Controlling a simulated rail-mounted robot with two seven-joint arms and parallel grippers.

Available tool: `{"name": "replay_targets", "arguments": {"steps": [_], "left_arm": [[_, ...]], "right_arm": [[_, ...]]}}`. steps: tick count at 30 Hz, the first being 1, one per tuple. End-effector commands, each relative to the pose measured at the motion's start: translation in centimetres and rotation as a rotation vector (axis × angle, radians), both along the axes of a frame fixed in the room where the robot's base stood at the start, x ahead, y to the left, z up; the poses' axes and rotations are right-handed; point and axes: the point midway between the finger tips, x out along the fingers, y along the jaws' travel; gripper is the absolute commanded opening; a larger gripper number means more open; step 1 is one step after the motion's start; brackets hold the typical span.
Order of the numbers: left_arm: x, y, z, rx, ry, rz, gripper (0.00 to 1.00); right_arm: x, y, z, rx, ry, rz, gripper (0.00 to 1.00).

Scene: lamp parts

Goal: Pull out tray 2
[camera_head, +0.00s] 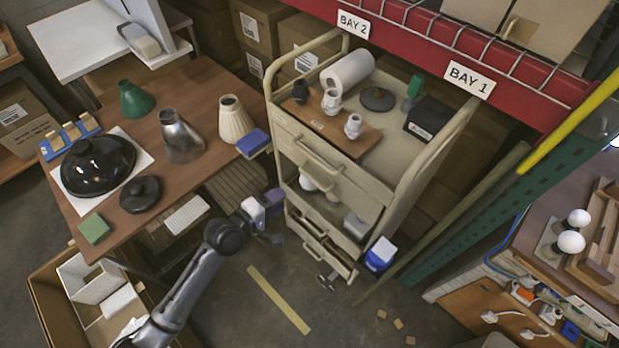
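A beige cart (401,190) stands in the middle, with a stack of trays below its top shelf. The upper tray front has a bar handle (320,157). Below it is an open level with a white round object (308,183) and a grey piece (357,225). Lower tray fronts (322,239) show near the floor. No tray number is readable, so I cannot tell which is tray 2. My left gripper (273,217) is beside the cart's left front post, apart from the upper handle. Its fingers are small and dark, and their opening is unclear. My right gripper is not in view.
The wooden table (198,82) at left holds lamp shades and a black dome (98,165). An open cardboard box (55,300) sits at lower left. A blue-and-white container (381,254) is at the cart's right. Floor before the cart is mostly clear, with a yellow strip (279,300).

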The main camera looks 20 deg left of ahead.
Motion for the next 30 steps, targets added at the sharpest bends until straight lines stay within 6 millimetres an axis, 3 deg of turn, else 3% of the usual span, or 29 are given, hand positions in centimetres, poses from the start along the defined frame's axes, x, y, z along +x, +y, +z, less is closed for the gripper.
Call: {"name": "replay_targets", "arguments": {"steps": [18, 30], "left_arm": [[9.4, -4.0, -2.3, 0.003, 0.0, -0.002, 0.36], [11.4, -4.8, -2.6, 0.004, 0.0, -0.002, 0.36]], "right_arm": [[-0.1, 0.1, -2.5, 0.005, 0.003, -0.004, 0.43], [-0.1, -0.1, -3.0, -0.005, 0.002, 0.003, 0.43]]}}
